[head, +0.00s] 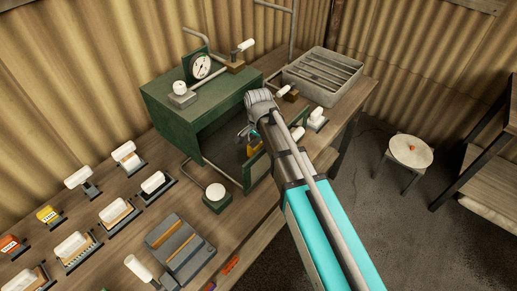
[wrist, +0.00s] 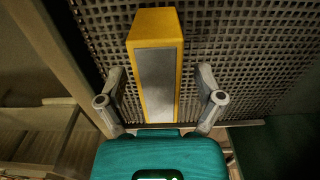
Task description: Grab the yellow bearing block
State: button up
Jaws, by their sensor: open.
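The yellow bearing block (wrist: 178,22) is a long bar with a grey metal face, lying on a perforated grid in the wrist view. My gripper (wrist: 160,97) is open, with one finger on each side of the block's near end. I cannot tell whether the fingers touch it. In the head view, a small part of the yellow block (head: 252,150) shows at the opening of the green cabinet (head: 165,110). My gripper (head: 246,134) reaches into that opening, mostly hidden by my arm.
The cabinet's open door (head: 257,170) stands beside my arm. A round white-topped button box (head: 216,196) sits in front. A grey slotted tray (head: 322,78) lies behind on the workbench (head: 250,215). Several white-handled tools fill the left bench. A stool (head: 410,151) stands at right.

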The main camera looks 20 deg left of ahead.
jog(key=shift+f, duration=0.2)
dwell(0.5)
grip_shut()
